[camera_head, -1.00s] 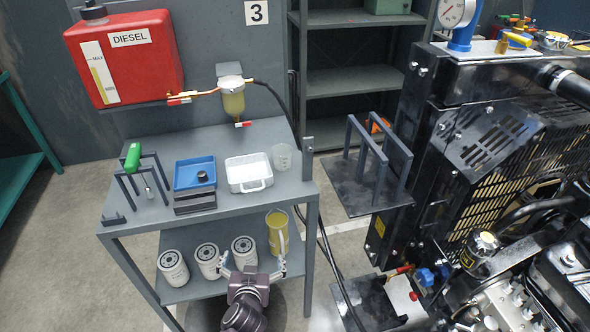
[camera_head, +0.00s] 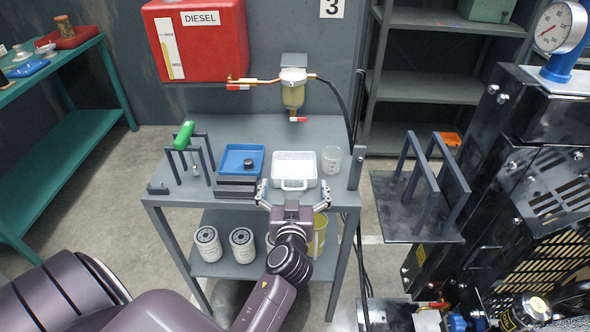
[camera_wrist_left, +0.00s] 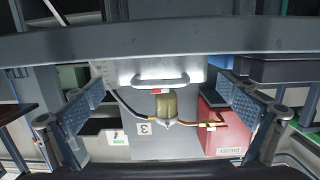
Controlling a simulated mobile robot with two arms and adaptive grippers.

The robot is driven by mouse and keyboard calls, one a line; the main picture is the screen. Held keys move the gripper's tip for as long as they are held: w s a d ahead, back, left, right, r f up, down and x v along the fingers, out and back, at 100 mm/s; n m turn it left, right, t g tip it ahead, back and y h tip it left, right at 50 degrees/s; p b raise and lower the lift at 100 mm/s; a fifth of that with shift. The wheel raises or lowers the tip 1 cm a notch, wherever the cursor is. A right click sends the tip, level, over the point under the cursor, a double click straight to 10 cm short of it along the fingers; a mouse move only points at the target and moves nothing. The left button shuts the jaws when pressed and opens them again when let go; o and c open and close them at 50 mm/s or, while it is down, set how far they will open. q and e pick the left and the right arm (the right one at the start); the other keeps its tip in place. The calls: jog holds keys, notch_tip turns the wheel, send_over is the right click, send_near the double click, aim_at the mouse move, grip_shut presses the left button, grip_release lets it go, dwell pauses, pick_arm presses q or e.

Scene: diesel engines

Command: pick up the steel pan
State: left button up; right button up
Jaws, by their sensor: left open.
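The steel pan (camera_head: 295,166) is a bright, shallow rectangular tray with a handle at its front edge, on the top of the grey bench (camera_head: 228,196). In the left wrist view the pan (camera_wrist_left: 115,72) appears upside down, its handle facing me in the middle. My left gripper (camera_head: 293,189) is open in front of the pan, one finger to each side of the handle. In the wrist view the fingers of the left gripper (camera_wrist_left: 161,92) stand wide apart with nothing between them touching. My right gripper is not in view.
Left of the pan are a blue tray (camera_head: 228,163), a dark block (camera_head: 236,188) and a rack with a green-handled tool (camera_head: 184,136). A clear beaker (camera_head: 331,160) stands close right. White filters (camera_head: 208,244) and a yellow jug (camera_head: 319,236) are on the lower shelf.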

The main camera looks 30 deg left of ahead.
aim_at(294, 171)
pick_arm(q)
jog(key=shift+w+a+r, duration=0.1)
jog(key=shift+w+a, duration=0.1)
jog(key=shift+w, duration=0.2)
jog(key=x, duration=0.1)
jog(key=p+x, duration=0.1)
jog(key=x, duration=0.2)
jog(key=shift+a+f+p, duration=0.2)
jog(key=shift+f+p, duration=0.1)
jog(key=shift+w+a, duration=0.15)
jog(key=shift+w, duration=0.15)
jog(key=shift+f, duration=0.1)
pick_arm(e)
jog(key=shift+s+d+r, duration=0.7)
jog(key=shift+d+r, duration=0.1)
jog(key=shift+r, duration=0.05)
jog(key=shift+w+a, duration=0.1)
pick_arm(q)
jog(key=c, duration=1)
jog(key=shift+c, duration=0.2)
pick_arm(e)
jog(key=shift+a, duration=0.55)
pick_arm(q)
jog(key=shift+w, duration=0.1)
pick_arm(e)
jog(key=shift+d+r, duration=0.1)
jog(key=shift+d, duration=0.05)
